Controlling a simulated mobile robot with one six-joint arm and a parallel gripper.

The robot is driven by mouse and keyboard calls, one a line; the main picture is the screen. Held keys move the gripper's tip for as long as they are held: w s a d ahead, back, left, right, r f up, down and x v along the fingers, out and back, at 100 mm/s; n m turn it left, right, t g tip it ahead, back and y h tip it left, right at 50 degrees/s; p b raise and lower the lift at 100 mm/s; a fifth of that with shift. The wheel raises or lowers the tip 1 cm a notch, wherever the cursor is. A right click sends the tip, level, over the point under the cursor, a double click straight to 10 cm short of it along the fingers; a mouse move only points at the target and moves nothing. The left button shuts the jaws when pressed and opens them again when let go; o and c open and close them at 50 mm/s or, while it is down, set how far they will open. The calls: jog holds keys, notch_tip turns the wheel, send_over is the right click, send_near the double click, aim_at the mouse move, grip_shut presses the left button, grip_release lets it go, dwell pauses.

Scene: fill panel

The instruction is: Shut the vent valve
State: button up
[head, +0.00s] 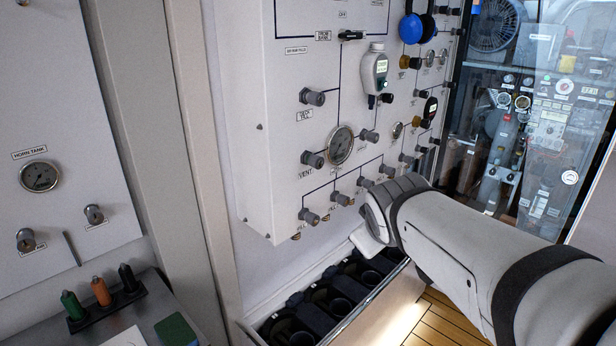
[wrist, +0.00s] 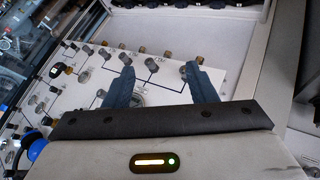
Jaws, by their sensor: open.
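The vent valve (head: 312,158) is a grey knob on the white panel, above a "VENT" label and left of a round gauge (head: 340,146). I cannot tell its setting. In the wrist view, the panel appears upside down. My gripper (wrist: 160,65) is open there, its two dark fingers apart with no object held between them. A grey knob (wrist: 187,72) shows by the right fingertip; I cannot tell if it is the vent valve. In the head view, my arm reaches in from the lower right, and the fingers are hard to make out.
Several similar knobs line the panel's lower edge (head: 308,216). A handheld meter (head: 375,72) and blue ear defenders (head: 411,28) hang higher up. An open bin row (head: 300,325) lies below. A glass-fronted cabinet (head: 540,110) stands at right, a horn tank panel (head: 60,120) at left.

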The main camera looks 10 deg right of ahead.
jog(key=w+d+r+n+t+y+b, duration=0.1)
jog(key=w+d+r+n+t+b, duration=0.15)
jog(key=w+n+t+b, duration=0.45)
jog(key=w+d+r+n+t+y+b, duration=0.15)
jog(key=w+r+n+b, duration=0.25)
jog(key=w+n, duration=0.55)
jog(key=n+g+y+b, duration=0.2)
jog(key=n+y+b, duration=0.7)
jog(key=n, duration=1)
send_near(320, 162)
jog(key=w+y+p, duration=0.1)
jog(key=w, duration=0.1)
jog(key=x, duration=0.7)
jog(key=shift+a+f+p, duration=0.2)
jog(key=shift+a+p, duration=0.15)
jog(key=shift+p, duration=0.05)
jog(key=shift+c, duration=0.2)
jog(key=c, duration=0.9)
